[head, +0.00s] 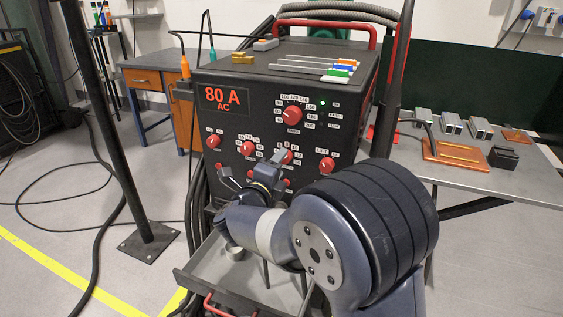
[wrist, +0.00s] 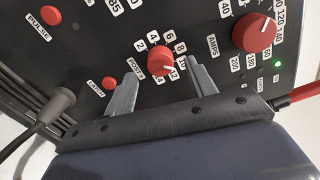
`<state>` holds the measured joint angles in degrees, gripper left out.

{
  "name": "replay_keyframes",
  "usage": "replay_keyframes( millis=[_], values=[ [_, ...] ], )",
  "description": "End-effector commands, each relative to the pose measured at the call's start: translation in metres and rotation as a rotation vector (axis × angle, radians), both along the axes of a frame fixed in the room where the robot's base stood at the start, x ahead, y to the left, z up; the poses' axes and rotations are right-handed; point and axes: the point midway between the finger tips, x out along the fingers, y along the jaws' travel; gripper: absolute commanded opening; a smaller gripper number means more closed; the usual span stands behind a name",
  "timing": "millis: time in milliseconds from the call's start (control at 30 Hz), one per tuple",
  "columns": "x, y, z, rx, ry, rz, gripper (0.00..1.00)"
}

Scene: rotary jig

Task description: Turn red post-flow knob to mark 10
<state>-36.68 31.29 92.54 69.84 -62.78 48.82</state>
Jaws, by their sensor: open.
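The red post-flow knob (wrist: 159,58), labelled POST, sits on the dark front panel in the wrist view, ringed by numbers up to 14. A pale line on its lower right part seems to point toward the 12 to 14 side; the exact mark is hard to read. In the head view the knob (head: 285,157) is partly covered by my gripper (head: 272,163). In the wrist view my gripper (wrist: 163,72) is open, with one finger to each side of the knob and visible gaps between. Touch or depth cannot be told.
The larger red AMPS knob (wrist: 254,33) and a red button (wrist: 109,83) are close to the fingers. The welder (head: 230,135) shows 80 A AC. An open drawer (head: 212,275) juts out below my arm. A grey side table (head: 470,165) stands at right.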

Motion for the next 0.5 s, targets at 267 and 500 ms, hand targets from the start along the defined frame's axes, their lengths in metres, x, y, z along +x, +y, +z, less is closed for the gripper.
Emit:
replay_keyframes(
  millis=[267,500],
  values=[
    [-0.054,0.021,0.001,-0.002,0.001,0.004,0.53],
    [-0.077,0.028,0.0,-0.001,0.0,0.001,0.53]
  ],
)
